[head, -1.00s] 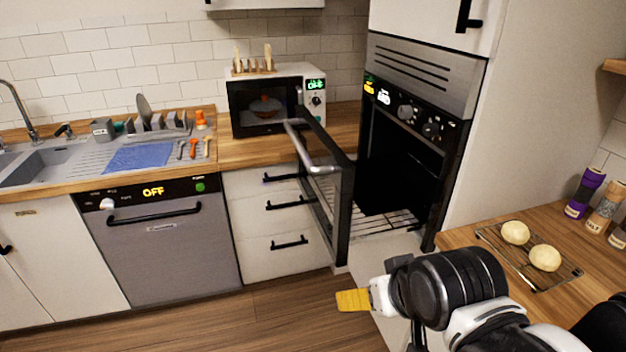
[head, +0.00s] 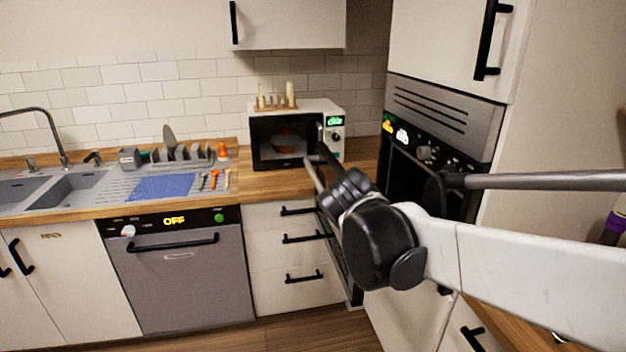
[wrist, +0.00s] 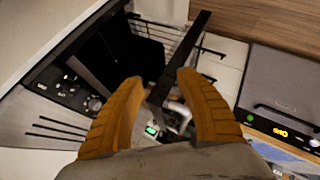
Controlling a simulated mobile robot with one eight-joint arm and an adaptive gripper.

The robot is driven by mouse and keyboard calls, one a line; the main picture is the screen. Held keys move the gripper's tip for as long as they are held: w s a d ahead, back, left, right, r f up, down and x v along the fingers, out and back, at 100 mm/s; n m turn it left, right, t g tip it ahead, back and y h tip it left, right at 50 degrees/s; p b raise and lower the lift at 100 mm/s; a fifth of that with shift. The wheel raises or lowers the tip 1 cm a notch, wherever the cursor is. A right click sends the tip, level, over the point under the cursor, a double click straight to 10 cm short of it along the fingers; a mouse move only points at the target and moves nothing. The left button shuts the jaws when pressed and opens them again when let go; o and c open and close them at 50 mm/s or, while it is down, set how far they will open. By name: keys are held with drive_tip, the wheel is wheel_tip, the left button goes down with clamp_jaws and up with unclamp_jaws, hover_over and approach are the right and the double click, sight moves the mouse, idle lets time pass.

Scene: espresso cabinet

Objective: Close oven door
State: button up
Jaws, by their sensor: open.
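The oven (head: 440,106) is a tall built-in unit with a steel vent panel and black controls. Its door stands open, swung out to the left; the lower part of the oven door (head: 343,268) shows below my arm in the head view. The grey door handle (head: 311,174) is partly visible there. In the wrist view the black edge of the door (wrist: 184,58) runs between the two orange fingers of my gripper (wrist: 159,78), which are spread apart. I cannot tell whether they touch it. The dark cavity (wrist: 110,52) shows to the left. My arm hides the gripper in the head view.
A microwave (head: 290,140) stands on the wooden counter behind the door. White drawers (head: 295,258) and a dishwasher (head: 178,275) lie to the left. A wooden counter edge (head: 530,330) is at lower right. The floor in front of the dishwasher is clear.

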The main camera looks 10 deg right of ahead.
drive_tip(key=w+a+n+t+h+p, duration=0.1)
drive_tip(key=w+a+n+t+h, duration=0.3)
drive_tip(key=w, duration=0.9)
drive_tip(key=t+h, duration=0.1)
drive_tip(key=h, duration=0.1)
approach(317, 182)
drive_tip(key=w+f, duration=0.1)
drive_tip(key=w, duration=0.1)
drive_tip(key=shift+n, duration=0.3)
drive_tip(key=b+x, duration=0.1)
drive_tip(key=x, duration=0.9)
drive_tip(key=shift+w+d, duration=0.15)
drive_tip(key=shift+d, duration=0.1)
clamp_jaws()
